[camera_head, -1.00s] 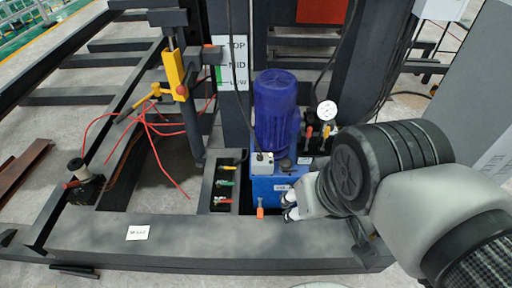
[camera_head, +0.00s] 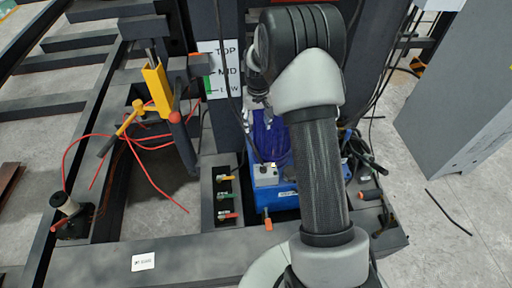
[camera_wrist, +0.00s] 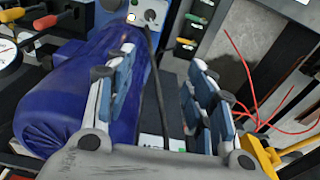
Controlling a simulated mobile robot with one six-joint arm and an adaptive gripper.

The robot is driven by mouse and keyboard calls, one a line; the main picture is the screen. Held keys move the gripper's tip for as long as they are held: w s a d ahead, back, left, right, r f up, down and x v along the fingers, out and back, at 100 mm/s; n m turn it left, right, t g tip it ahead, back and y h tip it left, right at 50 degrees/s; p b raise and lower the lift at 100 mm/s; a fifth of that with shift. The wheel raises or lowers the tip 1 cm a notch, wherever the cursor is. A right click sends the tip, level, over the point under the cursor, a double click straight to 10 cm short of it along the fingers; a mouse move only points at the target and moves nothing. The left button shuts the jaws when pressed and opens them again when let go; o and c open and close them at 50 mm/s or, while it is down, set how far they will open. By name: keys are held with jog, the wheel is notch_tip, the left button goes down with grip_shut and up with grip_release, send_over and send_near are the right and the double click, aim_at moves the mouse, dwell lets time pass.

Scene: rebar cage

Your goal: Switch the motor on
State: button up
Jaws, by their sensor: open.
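The motor is a blue ribbed cylinder (camera_head: 268,138) standing on a blue tank (camera_head: 285,200); my arm hides part of it. It fills the left of the wrist view (camera_wrist: 65,105). A small grey switch box (camera_head: 266,174) sits at the motor's foot. In the wrist view the box (camera_wrist: 147,8) is at the top edge, partly cut off, with a pale lamp and a dark round knob. My gripper (camera_wrist: 160,65) is open and empty beside the motor, apart from the box. A black cable runs up to the box between the fingers in that picture.
Several coloured valve handles (camera_head: 226,196) stand left of the tank. A yellow lever pump (camera_head: 157,88) with red hoses (camera_head: 150,175) is further left. A level sign (camera_head: 218,70) stands behind. A grey cabinet (camera_head: 450,110) is at right, with open floor beside it.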

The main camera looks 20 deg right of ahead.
jog(key=g+p, duration=0.1)
send_near(263, 167)
jog(key=shift+m, duration=0.3)
notch_tip(263, 167, down, 10)
jog(key=b, duration=0.4)
jog(key=shift+d+r, duration=0.1)
jog(key=shift+d, duration=0.1)
jog(key=c, duration=1.1)
